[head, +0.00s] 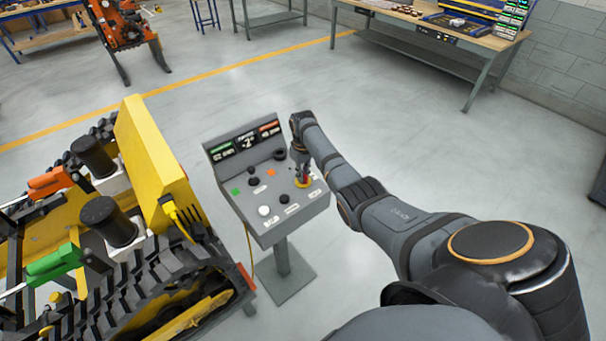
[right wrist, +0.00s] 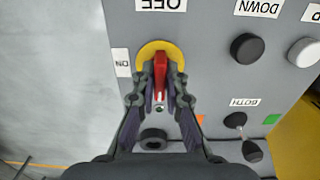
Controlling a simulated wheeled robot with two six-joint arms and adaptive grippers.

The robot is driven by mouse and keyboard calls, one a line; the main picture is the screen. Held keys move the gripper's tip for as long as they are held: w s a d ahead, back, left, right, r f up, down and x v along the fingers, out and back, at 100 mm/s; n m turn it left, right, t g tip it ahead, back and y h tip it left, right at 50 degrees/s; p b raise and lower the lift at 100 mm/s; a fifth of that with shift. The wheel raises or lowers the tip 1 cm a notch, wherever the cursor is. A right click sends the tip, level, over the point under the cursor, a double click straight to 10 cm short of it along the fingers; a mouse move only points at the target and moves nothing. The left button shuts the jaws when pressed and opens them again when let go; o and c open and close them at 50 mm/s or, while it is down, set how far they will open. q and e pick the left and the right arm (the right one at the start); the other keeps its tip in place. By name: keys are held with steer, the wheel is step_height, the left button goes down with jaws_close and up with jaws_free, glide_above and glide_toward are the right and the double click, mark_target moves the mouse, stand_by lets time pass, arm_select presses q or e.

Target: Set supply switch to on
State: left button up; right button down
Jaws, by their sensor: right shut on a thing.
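The supply switch is a red handle (right wrist: 161,72) on a round yellow plate (right wrist: 150,48); the yellow plate also shows in the head view (head: 303,183) at the right part of the grey control panel (head: 244,209). My right gripper (right wrist: 161,80) is shut on the red handle, one finger on each side. In the wrist view the handle lies upright, in line with the upside-down OFF label (right wrist: 161,5). The ON label (right wrist: 122,62) is left of the plate. The fingers hide part of the handle. My left gripper is not in view.
The panel also has a black knob (right wrist: 245,47), a white knob (right wrist: 303,52) and a small lever (right wrist: 236,120) near my gripper. A yellow tracked carrier (head: 155,165) stands left of the panel. The floor behind the panel is clear up to the workbench (head: 430,40).

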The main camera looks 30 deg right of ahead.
steer(key=shift+r, duration=0.1)
steer(key=m+p, duration=0.2)
steer(key=m, duration=0.1)
steer(key=shift+r, duration=0.1)
steer(key=m+p, duration=0.2)
steer(key=m, duration=0.3)
steer(key=shift+m, duration=0.4)
steer(key=m+p, duration=0.1)
steer(key=m, duration=0.7)
steer(key=shift+w+m+p, duration=0.1)
steer(key=shift+m+p, duration=0.2)
steer(key=shift+m, duration=0.3)
steer(key=c, duration=1.4)
jaws_free()
